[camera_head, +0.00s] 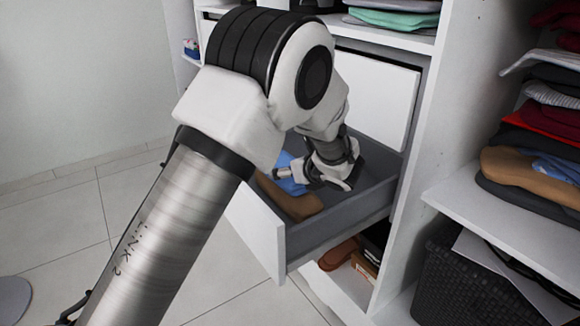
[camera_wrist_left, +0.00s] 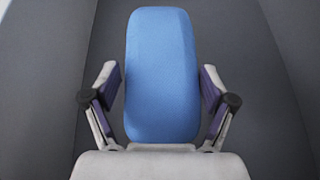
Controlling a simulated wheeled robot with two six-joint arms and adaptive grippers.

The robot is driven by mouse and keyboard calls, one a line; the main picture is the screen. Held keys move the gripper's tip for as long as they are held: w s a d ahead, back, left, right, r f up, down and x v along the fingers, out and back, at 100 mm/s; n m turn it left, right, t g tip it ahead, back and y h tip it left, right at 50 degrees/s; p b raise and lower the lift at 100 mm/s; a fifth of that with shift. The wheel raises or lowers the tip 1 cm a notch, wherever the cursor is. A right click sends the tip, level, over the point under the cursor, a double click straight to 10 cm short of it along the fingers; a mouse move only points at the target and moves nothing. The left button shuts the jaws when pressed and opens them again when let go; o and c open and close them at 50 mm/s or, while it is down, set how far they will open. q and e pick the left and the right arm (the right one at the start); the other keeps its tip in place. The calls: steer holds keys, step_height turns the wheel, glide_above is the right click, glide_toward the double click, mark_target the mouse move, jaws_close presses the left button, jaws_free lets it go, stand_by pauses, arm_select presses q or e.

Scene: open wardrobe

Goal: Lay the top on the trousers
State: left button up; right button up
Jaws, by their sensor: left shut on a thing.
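The blue folded top (camera_head: 291,180) is inside the open drawer, partly hidden behind my left gripper (camera_head: 302,176). In the left wrist view the blue top (camera_wrist_left: 161,75) stands between the two fingers, which are shut on it. A brown folded garment (camera_head: 296,204), likely the trousers, lies in the drawer just below and beside the blue top. I cannot tell whether the two touch. My left arm covers part of the drawer. My right gripper is not in view.
The open drawer (camera_head: 335,225) has grey side walls close around my left gripper. A closed drawer front (camera_head: 380,100) is above it. Shelves with folded clothes (camera_head: 545,120) and a dark basket (camera_head: 460,285) stand at the right.

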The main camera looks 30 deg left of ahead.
arm_select(q)
steer(key=shift+f, duration=0.25)
stand_by(0.4)
steer(key=o, duration=1.1)
steer(key=shift+c, duration=0.2)
step_height(320, 180, up, 9)
steer(key=p, duration=0.7)
steer(key=shift+r+p, duration=0.1)
steer(key=shift+p, duration=0.2)
